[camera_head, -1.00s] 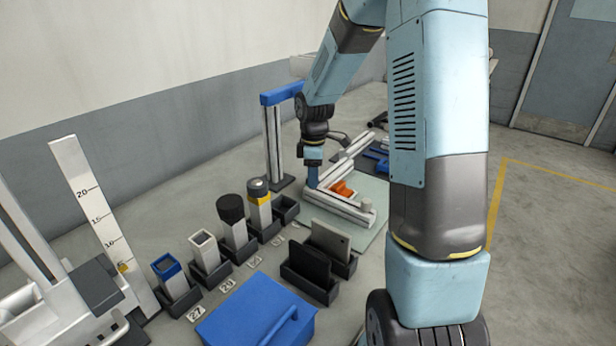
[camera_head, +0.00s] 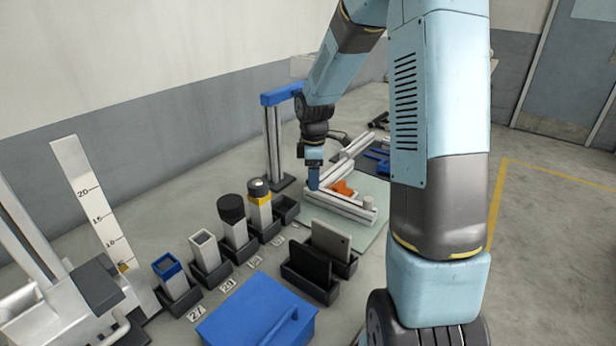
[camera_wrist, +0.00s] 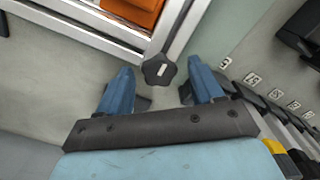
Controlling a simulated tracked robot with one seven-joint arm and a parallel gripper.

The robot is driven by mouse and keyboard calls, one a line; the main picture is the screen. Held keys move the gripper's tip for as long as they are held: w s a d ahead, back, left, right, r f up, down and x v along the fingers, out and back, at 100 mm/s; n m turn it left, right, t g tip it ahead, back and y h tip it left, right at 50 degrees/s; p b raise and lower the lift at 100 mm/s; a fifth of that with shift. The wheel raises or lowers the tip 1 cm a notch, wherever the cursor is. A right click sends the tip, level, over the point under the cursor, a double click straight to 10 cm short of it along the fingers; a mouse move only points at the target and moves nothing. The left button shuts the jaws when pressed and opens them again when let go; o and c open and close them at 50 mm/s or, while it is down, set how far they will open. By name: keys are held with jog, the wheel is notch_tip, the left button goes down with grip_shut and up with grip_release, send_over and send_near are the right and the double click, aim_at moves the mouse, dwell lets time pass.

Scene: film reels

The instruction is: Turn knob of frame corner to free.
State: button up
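The frame corner (camera_head: 352,205) is made of pale metal bars on a light green mat, with an orange part (camera_head: 343,188) inside the angle. In the wrist view the dark lobed knob (camera_wrist: 159,70) with a small white mark sits at the outer corner of the frame bars (camera_wrist: 185,28). My gripper (camera_wrist: 155,85) has its two blue fingers spread apart on either side, a little short of the knob. Nothing is between the fingers. In the head view my gripper (camera_head: 313,180) is low at the frame's left corner, and the knob is hidden there.
A blue-topped post stand (camera_head: 278,135) rises just left of my gripper. Several dark holders with upright items, including a yellow-banded one (camera_head: 260,208), stand in front. A blue box (camera_head: 258,312) is nearer. Floor at right is clear.

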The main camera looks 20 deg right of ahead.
jog(key=shift+r, duration=0.1)
notch_tip(320, 180, up, 14)
jog(key=shift+f, duration=0.25)
dwell(0.5)
